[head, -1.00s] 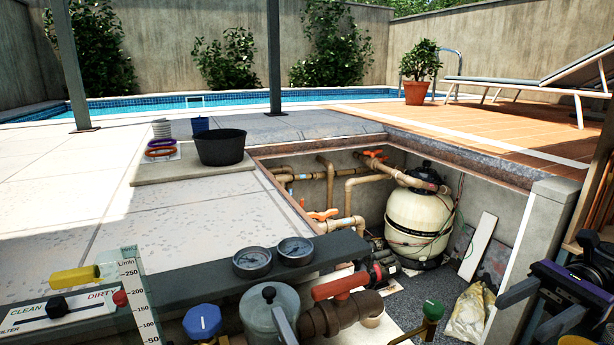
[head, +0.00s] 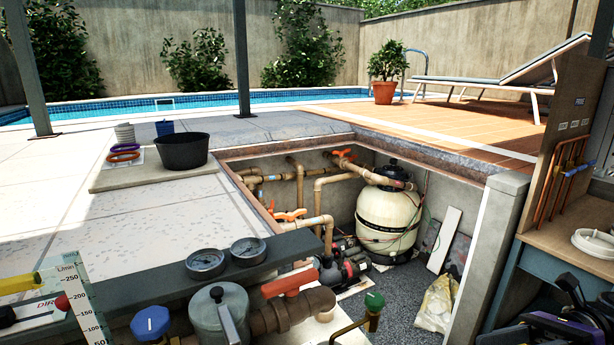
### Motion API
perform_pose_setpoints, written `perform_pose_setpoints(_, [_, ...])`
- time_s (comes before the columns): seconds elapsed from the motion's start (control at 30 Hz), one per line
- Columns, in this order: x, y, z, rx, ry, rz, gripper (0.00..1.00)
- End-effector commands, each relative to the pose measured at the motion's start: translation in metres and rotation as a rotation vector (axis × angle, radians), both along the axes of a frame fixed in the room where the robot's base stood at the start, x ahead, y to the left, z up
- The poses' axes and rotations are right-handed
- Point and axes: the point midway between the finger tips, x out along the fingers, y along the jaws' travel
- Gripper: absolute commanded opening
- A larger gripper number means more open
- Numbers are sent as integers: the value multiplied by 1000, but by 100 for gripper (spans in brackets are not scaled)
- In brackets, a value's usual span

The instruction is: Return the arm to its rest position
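My gripper (head: 550,325) is partly in view at the bottom right corner, as dark grey and purple parts cut off by the picture edge. It is in front of the workbench and right of the pit. Its fingertips do not show clearly, so I cannot tell whether it is open or shut, and I see nothing held in it.
A wooden workbench (head: 545,240) with a tool board (head: 560,150) stands close on the right. The open pit holds a cream filter tank (head: 388,222) and pipes. A red-handled valve (head: 287,283) and gauges (head: 248,248) are at the front. A black bucket (head: 182,152) stands left of the pit.

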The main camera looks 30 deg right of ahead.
Motion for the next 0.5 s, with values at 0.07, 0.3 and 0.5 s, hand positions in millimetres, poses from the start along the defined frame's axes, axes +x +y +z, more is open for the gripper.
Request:
perform_pose_setpoints(0.07, [-15, 4, -13, 51, 120, -74, 47])
perform_pose_setpoints(0.3, [-71, 37, -67, 372, 618, -381, 47])
perform_pose_setpoints(0.5, [-115, 84, -101, 788, 1019, -614, 47])
